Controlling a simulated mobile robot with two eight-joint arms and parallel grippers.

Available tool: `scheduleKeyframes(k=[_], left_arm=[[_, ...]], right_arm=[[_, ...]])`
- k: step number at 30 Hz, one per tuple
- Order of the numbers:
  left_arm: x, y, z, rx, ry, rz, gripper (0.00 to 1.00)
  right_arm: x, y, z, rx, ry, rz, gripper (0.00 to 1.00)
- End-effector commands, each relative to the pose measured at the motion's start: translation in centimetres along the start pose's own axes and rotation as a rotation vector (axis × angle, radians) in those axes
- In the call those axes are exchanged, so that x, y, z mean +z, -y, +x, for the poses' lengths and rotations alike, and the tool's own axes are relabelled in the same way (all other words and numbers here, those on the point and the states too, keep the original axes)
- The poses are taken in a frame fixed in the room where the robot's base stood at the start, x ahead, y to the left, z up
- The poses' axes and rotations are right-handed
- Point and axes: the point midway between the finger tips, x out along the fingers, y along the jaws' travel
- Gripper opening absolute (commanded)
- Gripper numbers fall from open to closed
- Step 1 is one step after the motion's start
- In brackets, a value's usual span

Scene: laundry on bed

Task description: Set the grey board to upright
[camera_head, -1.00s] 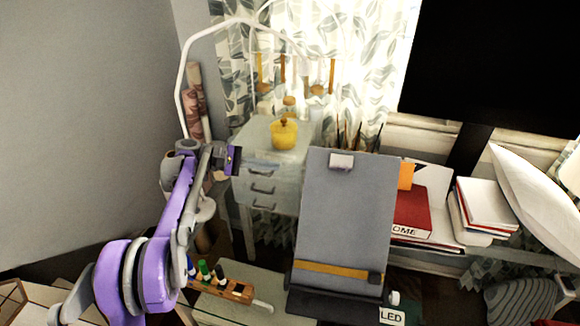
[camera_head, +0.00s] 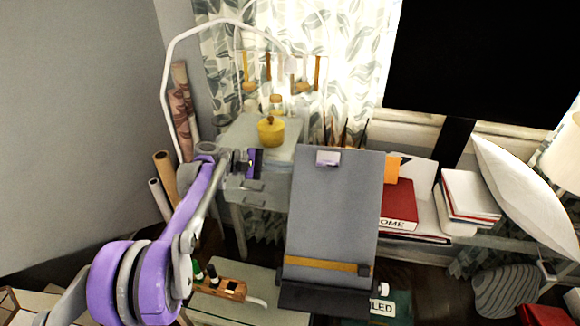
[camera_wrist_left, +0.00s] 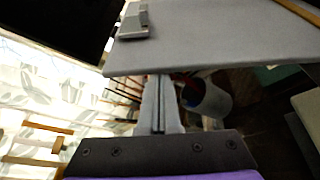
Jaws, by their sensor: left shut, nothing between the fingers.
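The grey board (camera_head: 333,215) stands tilted back on a dark base, with a silver clip at its top and a yellow strap across its lower part. Its grey face also shows across the top of the left wrist view (camera_wrist_left: 220,35). My left gripper (camera_head: 258,162) is beside the board's upper left edge, with a gap between them in the head view. In the left wrist view its fingers (camera_wrist_left: 160,90) are shut and empty, just below the board's edge. I cannot tell from that view whether they touch it. My right gripper is not in view.
A yellow pot (camera_head: 270,131) sits on a pale drawer cabinet (camera_head: 232,143) behind my gripper. A wooden marker holder (camera_head: 222,288) is at the lower left. A red box (camera_head: 398,205), books (camera_head: 470,195) and a white pillow (camera_head: 520,195) lie to the right.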

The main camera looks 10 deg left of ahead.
Motion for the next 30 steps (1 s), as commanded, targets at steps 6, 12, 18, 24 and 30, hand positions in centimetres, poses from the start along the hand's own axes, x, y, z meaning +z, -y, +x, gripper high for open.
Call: scheduleKeyframes(k=[6, 12, 18, 24, 30], left_arm=[[0.0, 0.0, 0.0, 0.0, 0.0, 0.0, 0.0], [0.7, 0.0, -0.3, 0.007, 0.0, 0.019, 0.0], [3.3, 0.0, -1.2, 0.037, -0.001, 0.103, 0.0], [7.5, 0.6, -2.6, 0.087, -0.001, 0.245, 0.0], [11.9, 2.1, -4.2, 0.141, -0.001, 0.401, 0.0]], right_arm=[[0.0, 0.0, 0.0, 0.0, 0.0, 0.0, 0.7], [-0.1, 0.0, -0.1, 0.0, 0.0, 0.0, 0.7], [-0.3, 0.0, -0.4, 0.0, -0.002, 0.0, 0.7], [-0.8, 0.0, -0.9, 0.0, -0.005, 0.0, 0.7], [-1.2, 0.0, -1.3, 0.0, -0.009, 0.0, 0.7]])
